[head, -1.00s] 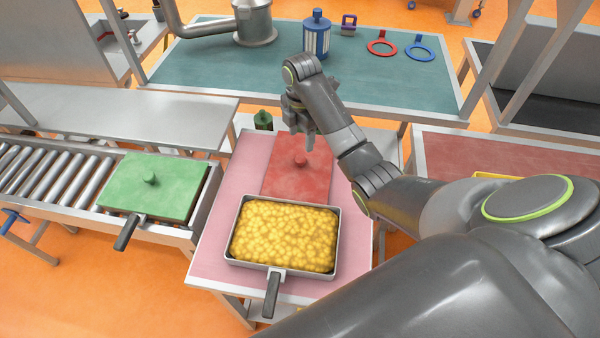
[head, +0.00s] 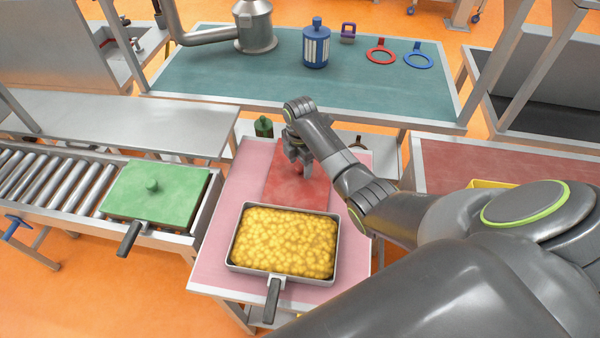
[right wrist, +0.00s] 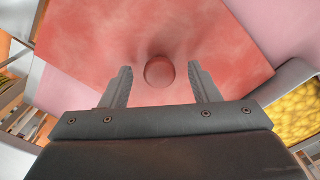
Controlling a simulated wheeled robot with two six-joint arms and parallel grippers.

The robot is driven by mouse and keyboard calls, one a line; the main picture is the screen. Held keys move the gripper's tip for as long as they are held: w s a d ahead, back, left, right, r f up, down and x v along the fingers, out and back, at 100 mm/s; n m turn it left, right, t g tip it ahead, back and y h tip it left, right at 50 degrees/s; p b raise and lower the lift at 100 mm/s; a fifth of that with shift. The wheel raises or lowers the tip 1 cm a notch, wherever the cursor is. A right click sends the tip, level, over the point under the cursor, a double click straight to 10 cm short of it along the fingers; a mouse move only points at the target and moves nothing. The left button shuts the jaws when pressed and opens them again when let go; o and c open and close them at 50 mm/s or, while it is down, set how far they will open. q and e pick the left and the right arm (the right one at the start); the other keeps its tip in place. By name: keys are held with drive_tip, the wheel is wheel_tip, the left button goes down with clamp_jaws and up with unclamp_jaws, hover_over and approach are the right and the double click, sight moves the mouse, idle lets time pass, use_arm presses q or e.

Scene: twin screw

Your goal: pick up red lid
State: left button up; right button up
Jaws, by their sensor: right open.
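The red lid (head: 290,188) lies flat on the pink table (head: 215,240), behind the pan of yellow food (head: 284,241). My right gripper (head: 301,168) is over the lid at its knob, which it mostly hides in the head view. In the right wrist view the open fingers of the right gripper (right wrist: 160,86) stand on either side of the round red knob (right wrist: 160,72), with a gap on both sides. The red lid (right wrist: 200,35) fills the upper middle of that view. My left gripper is not in view.
A green lid (head: 155,192) covers a pan on the roller conveyor (head: 62,180) at left. A dark green bottle (head: 263,126) stands behind the pink table. A teal table (head: 220,75) at the back holds a blue canister (head: 316,45) and rings.

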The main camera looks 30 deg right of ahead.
clamp_jaws()
drive_tip(key=shift+r, duration=0.1)
idle(0.3)
